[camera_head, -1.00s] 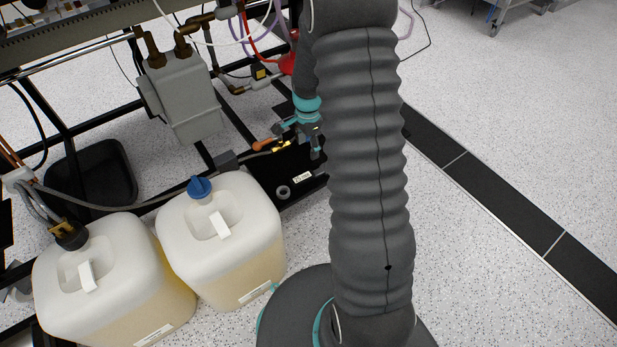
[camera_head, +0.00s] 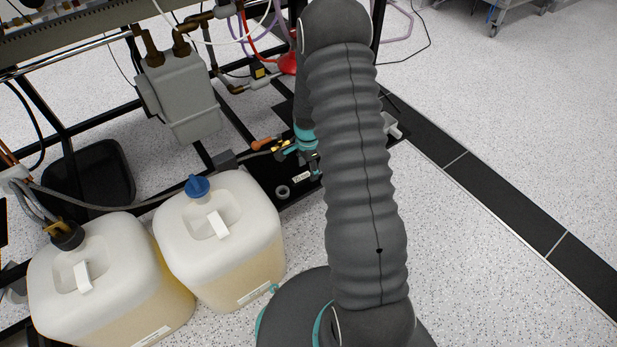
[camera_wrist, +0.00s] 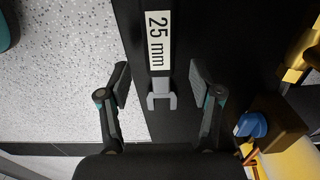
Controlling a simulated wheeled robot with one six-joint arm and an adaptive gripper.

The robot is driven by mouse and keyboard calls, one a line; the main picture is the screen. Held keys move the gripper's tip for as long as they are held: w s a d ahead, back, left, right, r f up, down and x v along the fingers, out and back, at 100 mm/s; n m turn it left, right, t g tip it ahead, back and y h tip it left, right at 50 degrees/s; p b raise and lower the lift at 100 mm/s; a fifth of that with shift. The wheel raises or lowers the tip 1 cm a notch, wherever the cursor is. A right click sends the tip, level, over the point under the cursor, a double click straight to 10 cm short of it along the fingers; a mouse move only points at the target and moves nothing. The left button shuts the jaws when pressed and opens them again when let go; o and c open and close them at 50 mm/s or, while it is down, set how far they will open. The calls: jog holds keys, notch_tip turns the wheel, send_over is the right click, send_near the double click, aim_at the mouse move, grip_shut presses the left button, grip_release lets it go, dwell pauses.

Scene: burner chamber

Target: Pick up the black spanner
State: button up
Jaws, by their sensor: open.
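In the wrist view a small open-ended spanner head (camera_wrist: 161,98), grey in this light, lies against a black surface. A white "25 mm" label (camera_wrist: 158,40) is directly above it in the picture, and I cannot tell whether the handle runs beneath the label. My gripper (camera_wrist: 160,85) is open, with one finger on each side of the spanner head and a gap to both. In the head view my gripper (camera_head: 314,165) is low over the black base panel, partly hidden by my arm. The label (camera_head: 301,178) shows there; the spanner itself is not clear.
Two cream canisters (camera_head: 225,258) stand left of my arm. A grey box (camera_head: 182,98) hangs on the black frame. An orange-handled tool (camera_head: 263,143) and a ring (camera_head: 283,192) are near my gripper. Speckled floor (camera_head: 500,240) is open at right.

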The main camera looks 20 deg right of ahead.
notch_tip(320, 180, down, 3)
jog(key=shift+r, duration=0.1)
grip_shut()
jog(key=shift+r, duration=0.1)
dwell(0.3)
